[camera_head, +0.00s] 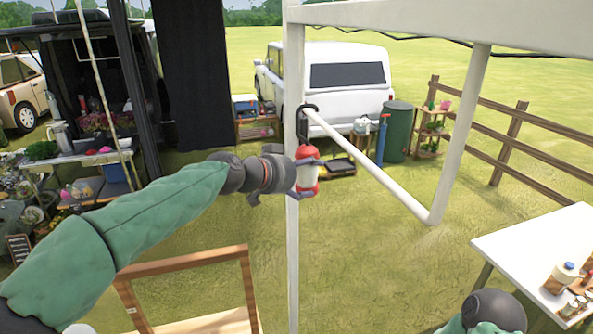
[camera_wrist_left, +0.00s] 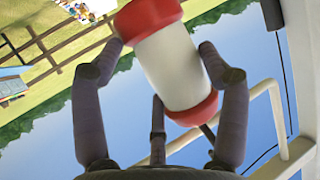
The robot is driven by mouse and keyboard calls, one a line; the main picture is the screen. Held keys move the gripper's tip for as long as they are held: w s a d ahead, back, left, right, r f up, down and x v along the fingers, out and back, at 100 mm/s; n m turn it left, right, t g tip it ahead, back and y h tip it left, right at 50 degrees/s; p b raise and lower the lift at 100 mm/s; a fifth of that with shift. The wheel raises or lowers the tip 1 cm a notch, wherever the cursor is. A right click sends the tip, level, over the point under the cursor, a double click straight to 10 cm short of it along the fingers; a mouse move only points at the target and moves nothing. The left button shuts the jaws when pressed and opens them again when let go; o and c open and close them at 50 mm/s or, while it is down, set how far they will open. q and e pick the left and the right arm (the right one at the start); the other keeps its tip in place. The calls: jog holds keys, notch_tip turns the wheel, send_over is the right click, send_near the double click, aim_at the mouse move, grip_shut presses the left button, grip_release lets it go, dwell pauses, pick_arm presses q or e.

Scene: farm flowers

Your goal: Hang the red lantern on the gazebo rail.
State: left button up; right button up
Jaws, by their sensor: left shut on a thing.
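The red lantern (camera_head: 308,170) has red ends and a pale middle, and hangs upright in the middle of the head view. A dark hook (camera_head: 308,108) shows above it at the left end of the white gazebo rail (camera_head: 365,162), close to the post; I cannot tell whether it bears on the rail. My left gripper (camera_head: 304,176) is shut around the lantern's body from the left. In the left wrist view its fingers (camera_wrist_left: 162,52) lie on both sides of the lantern (camera_wrist_left: 172,70). My right gripper is out of view; only a part of that arm shows at bottom right.
A white gazebo post (camera_head: 294,250) stands right beside the lantern, with a white beam (camera_head: 420,18) overhead. A white table (camera_head: 520,245) stands at right, a wooden frame (camera_head: 190,258) at lower left. Grass below the rail is open.

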pick_arm(q)
jog(key=shift+w+d+f+b, duration=0.25)
jog(key=shift+d+f, duration=0.25)
jog(key=shift+d, duration=0.15)
jog(key=shift+w+d+f+b, duration=0.15)
jog(key=shift+w+d+f, duration=0.15)
jog(key=shift+d+f, duration=0.25)
jog(key=shift+w+d+f+b, duration=0.25)
jog(key=shift+d+f, duration=0.15)
jog(key=shift+d, duration=0.3)
jog(key=shift+f+b, duration=0.4)
jog(key=shift+b, duration=0.1)
dwell(0.8)
jog(key=o, duration=1.4)
jog(key=shift+c, duration=0.5)
